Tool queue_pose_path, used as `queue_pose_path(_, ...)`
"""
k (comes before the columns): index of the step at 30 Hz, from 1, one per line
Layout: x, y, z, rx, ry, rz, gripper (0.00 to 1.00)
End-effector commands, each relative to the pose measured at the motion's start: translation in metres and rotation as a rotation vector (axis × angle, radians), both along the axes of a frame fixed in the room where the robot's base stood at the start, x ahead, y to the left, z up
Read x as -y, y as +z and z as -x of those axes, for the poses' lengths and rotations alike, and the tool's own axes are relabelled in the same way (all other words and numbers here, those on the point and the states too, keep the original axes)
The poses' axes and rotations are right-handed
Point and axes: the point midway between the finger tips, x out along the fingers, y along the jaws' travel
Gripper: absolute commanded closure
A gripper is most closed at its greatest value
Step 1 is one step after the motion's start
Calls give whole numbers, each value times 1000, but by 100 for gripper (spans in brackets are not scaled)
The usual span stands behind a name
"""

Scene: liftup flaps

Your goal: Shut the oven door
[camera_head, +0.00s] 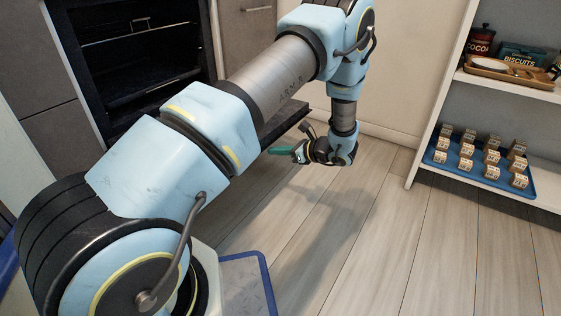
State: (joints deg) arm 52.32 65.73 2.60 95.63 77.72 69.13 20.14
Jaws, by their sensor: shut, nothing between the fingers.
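The oven (140,50) stands at the upper left, and its dark cavity with wire racks shows. Its door (284,123) is lowered and sticks out towards the room. Only its right end shows, with a dark top and a lighter edge; my arm hides most of the rest. My gripper (278,150) is shut and empty, its green fingers pointing left. It appears just below the door's visible end in the picture; I cannot tell whether they touch.
My arm crosses the middle of the view. Grey cabinet fronts (247,45) flank the oven. At the right, a white shelf unit (440,105) holds a blue tray (477,173) of small blocks and a wooden tray (510,73). The wooden floor (350,230) between is clear.

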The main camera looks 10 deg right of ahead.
Motion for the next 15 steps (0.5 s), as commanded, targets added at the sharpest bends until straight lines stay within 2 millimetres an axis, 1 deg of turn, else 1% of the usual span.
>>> queue_pose_path(6,0,8,0,0,0,0,100)
queue_pose_path(15,0,9,0,-1,0,1,100)
